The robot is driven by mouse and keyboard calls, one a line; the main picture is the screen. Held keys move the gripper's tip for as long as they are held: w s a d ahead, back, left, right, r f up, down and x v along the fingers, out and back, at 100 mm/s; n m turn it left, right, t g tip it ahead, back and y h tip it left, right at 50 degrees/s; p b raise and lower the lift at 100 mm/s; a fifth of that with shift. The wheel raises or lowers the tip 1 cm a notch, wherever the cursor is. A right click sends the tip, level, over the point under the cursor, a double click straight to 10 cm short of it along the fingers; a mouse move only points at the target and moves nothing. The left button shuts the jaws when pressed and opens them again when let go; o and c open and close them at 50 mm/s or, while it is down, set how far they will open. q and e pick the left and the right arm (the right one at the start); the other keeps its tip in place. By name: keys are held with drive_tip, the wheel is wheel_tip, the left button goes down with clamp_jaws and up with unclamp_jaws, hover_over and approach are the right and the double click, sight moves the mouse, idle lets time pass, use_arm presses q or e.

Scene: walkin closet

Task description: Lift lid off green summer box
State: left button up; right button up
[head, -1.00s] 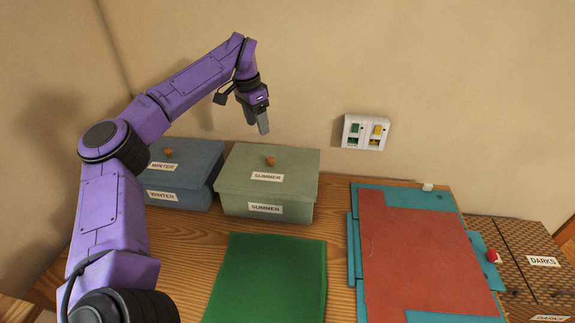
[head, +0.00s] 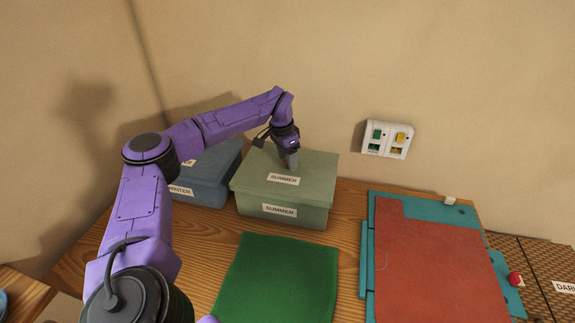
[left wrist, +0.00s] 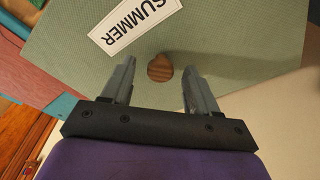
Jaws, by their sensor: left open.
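The green summer box (head: 282,212) stands on the wooden counter with its lid (head: 262,172) on; both carry SUMMER labels. The lid also fills much of the left wrist view (left wrist: 230,40). Its round wooden knob (left wrist: 160,67) shows there between and just beyond my fingertips; in the head view my gripper hides it. My left gripper (head: 291,165) points down over the lid's middle. It is open, with a finger on each side of the knob in the picture (left wrist: 157,72). I cannot tell whether it touches the lid. My right gripper is not in view.
A blue winter box (head: 208,178) stands close on the left. A green mat (head: 280,280) lies in front. A teal and red folding board (head: 435,260) lies at the right. A wall panel (head: 388,139) with green and yellow switches is behind. A woven darks hamper (head: 545,270) stands far right.

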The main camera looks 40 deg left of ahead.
use_arm(q)
drive_tip(key=shift+f, duration=0.2)
clamp_jaws()
drive_tip(key=shift+r, duration=0.1)
